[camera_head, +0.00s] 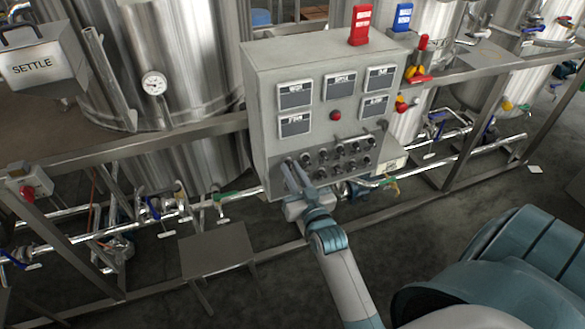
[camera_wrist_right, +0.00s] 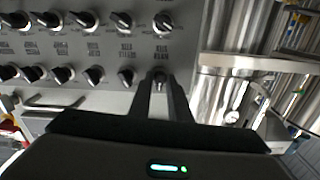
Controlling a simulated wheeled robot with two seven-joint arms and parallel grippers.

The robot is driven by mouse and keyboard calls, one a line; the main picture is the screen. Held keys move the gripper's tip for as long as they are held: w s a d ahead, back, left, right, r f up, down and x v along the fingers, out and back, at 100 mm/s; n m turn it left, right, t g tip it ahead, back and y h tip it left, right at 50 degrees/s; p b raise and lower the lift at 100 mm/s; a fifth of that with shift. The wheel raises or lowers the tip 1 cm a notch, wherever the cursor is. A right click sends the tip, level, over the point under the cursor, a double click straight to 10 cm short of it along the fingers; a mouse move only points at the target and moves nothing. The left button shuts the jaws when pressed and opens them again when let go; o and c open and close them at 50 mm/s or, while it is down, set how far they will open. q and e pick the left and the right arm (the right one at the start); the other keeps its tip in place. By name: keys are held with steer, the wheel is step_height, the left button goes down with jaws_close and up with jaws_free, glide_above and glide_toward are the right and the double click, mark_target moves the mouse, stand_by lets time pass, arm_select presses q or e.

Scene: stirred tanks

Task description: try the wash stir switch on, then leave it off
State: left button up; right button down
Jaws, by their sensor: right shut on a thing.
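The grey control panel (camera_head: 262,110) stands in the middle of the head view, with rows of black rotary switches low on its front. My right gripper (camera_head: 294,170) reaches the left end of these rows from below. In the wrist view, the right gripper (camera_wrist_right: 160,84) is shut on a switch knob (camera_wrist_right: 160,80) at the right end of the nearer row. The fingers cover much of the knob, so its pointer direction cannot be told. The small labels are upside down there and I cannot read which is the wash stir switch. My left gripper is not in view.
Neighbouring knobs (camera_wrist_right: 127,75) sit close beside the held one. A red lamp (camera_head: 336,115) and several label plates are above the switches. A red block (camera_head: 361,25) stands on the panel top. Steel tanks (camera_head: 190,60) and a rail frame surround the panel.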

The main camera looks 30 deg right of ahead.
steer(key=m+p, duration=0.1)
steer(key=m, duration=0.4)
steer(key=shift+r+p, duration=0.1)
steer(key=shift+p, duration=0.2)
steer(key=c, duration=1.9)
jaws_free()
steer(key=shift+o, duration=0.2)
steer(key=shift+s, duration=0.1)
steer(key=shift+s+a, duration=0.15)
steer(key=shift+s, duration=0.35)
steer(key=p+v, duration=0.3)
steer(key=v, duration=1.3)
steer(key=shift+p, duration=0.35)
